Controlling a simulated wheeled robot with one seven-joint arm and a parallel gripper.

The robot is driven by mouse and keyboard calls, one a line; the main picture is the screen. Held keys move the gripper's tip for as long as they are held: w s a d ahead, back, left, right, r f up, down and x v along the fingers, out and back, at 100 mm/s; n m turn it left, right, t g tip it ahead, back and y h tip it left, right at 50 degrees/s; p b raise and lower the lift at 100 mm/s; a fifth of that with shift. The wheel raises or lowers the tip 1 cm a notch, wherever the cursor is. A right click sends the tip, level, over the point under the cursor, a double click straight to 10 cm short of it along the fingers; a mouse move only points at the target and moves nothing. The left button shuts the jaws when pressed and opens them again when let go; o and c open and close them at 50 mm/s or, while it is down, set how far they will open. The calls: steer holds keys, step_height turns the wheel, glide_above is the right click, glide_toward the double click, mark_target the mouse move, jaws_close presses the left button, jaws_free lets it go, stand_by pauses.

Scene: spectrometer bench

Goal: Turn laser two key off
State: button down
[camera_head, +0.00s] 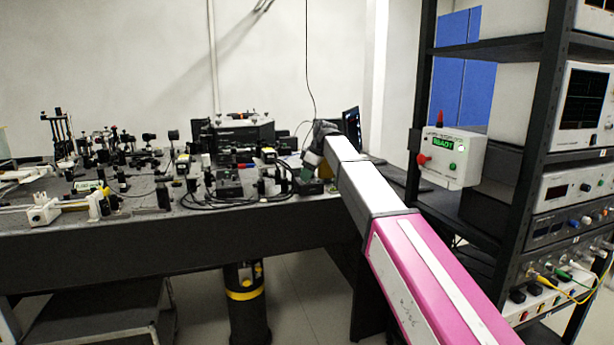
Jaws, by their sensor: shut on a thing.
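My arm reaches from the lower right to the right end of the dark optical table. My gripper (307,170) is small and dark at its far end. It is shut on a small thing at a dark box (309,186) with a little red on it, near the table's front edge. The held thing is hidden by the fingers and too small to make out; its place at the box fits the laser two key. I cannot tell which way the key is turned.
The optical table (90,252) is crowded with mounts, black cables and another dark box (229,183) left of my gripper. A laptop (352,127) stands behind my arm. At right, a black rack (535,120) carries instruments and a white control box (453,157) with a green display.

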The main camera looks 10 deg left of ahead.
steer(key=n+g, duration=0.1)
steer(key=n, duration=0.2)
steer(key=shift+w+n, duration=0.15)
steer(key=shift+n, duration=0.15)
steer(key=shift+n+g+h, duration=0.4)
steer(key=shift+n+g, duration=0.3)
steer(key=shift+n, duration=0.8)
steer(key=c, duration=1)
jaws_free()
steer(key=shift+o, duration=0.2)
steer(key=v, duration=1)
steer(key=shift+w+r, duration=0.2)
steer(key=shift+r, duration=0.1)
